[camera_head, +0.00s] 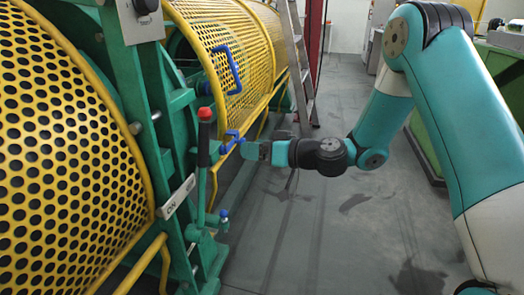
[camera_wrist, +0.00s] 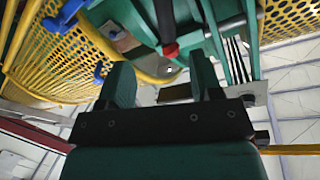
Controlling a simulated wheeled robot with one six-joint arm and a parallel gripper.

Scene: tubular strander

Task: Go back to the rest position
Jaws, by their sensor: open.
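My arm reaches in from the right in the head view, and my gripper (camera_head: 256,151) points left toward the green and yellow machine. In the wrist view my gripper (camera_wrist: 164,78) shows two dark green fingers spread apart, with nothing held between them. A lever with a red knob (camera_head: 205,114) and a dark grip stands upright just left of my gripper, with a gap between them. In the wrist view the red knob (camera_wrist: 170,50) appears beyond the fingertips.
Yellow perforated guards (camera_head: 65,160) cover the machine. A blue handle (camera_head: 236,72) and a blue latch (camera_head: 228,144) are close to my gripper. An ON plate (camera_head: 176,197) sits on the green frame. A ladder (camera_head: 299,65) stands behind. The grey floor (camera_head: 330,235) below my arm is clear.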

